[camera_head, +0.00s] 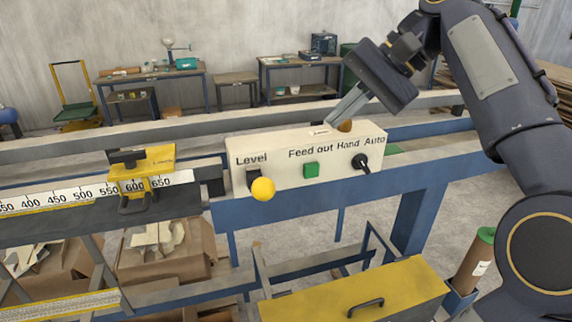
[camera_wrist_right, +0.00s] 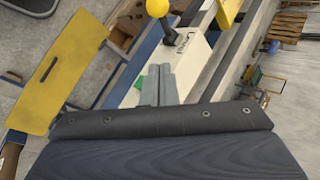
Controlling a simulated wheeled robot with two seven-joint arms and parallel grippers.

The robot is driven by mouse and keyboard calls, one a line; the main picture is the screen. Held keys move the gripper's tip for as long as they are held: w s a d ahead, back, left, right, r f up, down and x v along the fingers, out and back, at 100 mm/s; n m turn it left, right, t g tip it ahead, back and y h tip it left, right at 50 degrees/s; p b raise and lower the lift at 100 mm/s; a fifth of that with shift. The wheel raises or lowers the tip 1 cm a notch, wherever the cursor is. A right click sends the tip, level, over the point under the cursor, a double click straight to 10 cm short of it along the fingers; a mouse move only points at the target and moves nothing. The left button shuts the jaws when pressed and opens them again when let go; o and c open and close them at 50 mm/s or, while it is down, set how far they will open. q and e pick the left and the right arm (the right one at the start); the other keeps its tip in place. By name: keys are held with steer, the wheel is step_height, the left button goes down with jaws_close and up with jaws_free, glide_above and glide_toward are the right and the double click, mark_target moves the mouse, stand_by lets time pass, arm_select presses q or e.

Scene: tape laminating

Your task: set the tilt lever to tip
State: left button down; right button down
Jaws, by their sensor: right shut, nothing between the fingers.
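The tilt lever (camera_head: 262,190) has a yellow ball knob and a dark mount. It stands out from the front of the white control panel (camera_head: 230,170), just below the word "Level". In the right wrist view the lever's yellow ball (camera_wrist_right: 157,8) shows at the top edge, beyond the fingertips. No "tip" marking can be read. My right gripper (camera_head: 333,119) is shut and empty, over the top of the panel, to the right of and above the lever, apart from it. Its closed fingers (camera_wrist_right: 158,84) also show in the right wrist view. My left gripper is not in view.
The panel also carries a green button (camera_head: 311,170) and a black Hand/Auto switch (camera_head: 361,162). A brownish round part (camera_head: 345,126) sits behind the fingertips. A yellow stop (camera_head: 143,180) stands on the ruler at left. A yellow-topped box (camera_head: 400,283) is in front below.

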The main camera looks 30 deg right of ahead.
mark_target(259, 182)
steer(key=s+a+x, duration=0.1)
steer(key=a+x, duration=0.1)
steer(key=x, duration=1)
steer(key=shift+s+a, duration=0.25)
steer(key=shift+f+b, duration=0.15)
steer(key=shift+b, duration=0.15)
